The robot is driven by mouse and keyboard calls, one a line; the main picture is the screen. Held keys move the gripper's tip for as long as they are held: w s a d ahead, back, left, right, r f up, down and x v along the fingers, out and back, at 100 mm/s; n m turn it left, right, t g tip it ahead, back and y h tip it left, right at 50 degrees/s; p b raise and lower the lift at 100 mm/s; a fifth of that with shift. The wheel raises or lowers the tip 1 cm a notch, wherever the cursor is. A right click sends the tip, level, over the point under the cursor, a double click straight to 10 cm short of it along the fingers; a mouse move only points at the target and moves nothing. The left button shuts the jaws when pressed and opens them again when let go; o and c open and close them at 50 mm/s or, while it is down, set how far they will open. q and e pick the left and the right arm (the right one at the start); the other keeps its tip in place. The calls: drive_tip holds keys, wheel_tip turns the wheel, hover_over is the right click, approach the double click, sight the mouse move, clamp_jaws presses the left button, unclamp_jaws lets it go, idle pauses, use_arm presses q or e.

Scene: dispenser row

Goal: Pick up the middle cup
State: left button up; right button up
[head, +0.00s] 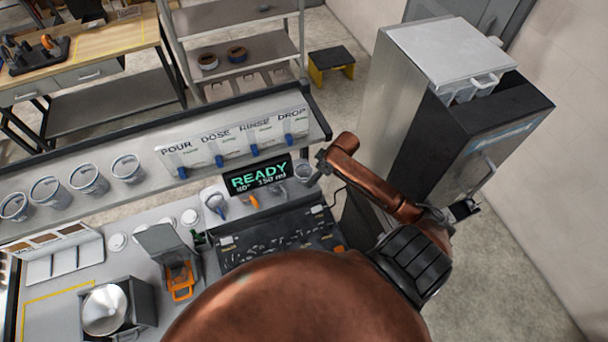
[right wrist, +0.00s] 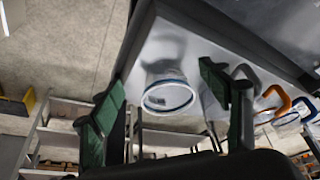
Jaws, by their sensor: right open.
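Handled cups stand in a row under the dispensers. In the head view, one is a cup with a blue handle (head: 216,203), another shows an orange handle (head: 253,201), and a clear cup (head: 303,172) is at the right end. Which is the middle cup is unclear, as the display hides part of the row. My right gripper (head: 320,164) is small and partly hidden beside the clear cup. In the right wrist view, its green fingertips (right wrist: 162,82) are apart, with a blue-rimmed clear cup (right wrist: 168,95) seen between them. An orange handle (right wrist: 275,102) is to the right. My left gripper is out of view.
Several clear cups (head: 89,179) line the shelf at left. The dispenser panel (head: 235,140) stands behind the READY display (head: 258,177). A black control panel (head: 280,235) lies in front. A tall steel cabinet (head: 440,110) is at right.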

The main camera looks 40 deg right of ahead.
sight(304, 171)
drive_tip(key=w, duration=0.1)
drive_tip(key=w+a, duration=0.1)
drive_tip(key=w+a+p, duration=0.1)
drive_tip(key=w, duration=0.1)
drive_tip(key=shift+w+r, duration=0.1)
drive_tip(key=shift+w+f+p, duration=0.1)
drive_tip(key=shift+f+p, duration=0.25)
drive_tip(key=shift+f, duration=0.25)
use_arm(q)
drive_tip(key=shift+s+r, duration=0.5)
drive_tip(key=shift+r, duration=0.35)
use_arm(e)
drive_tip(key=shift+c, duration=0.2)
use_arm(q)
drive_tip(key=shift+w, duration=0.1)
use_arm(e)
drive_tip(key=c, duration=1)
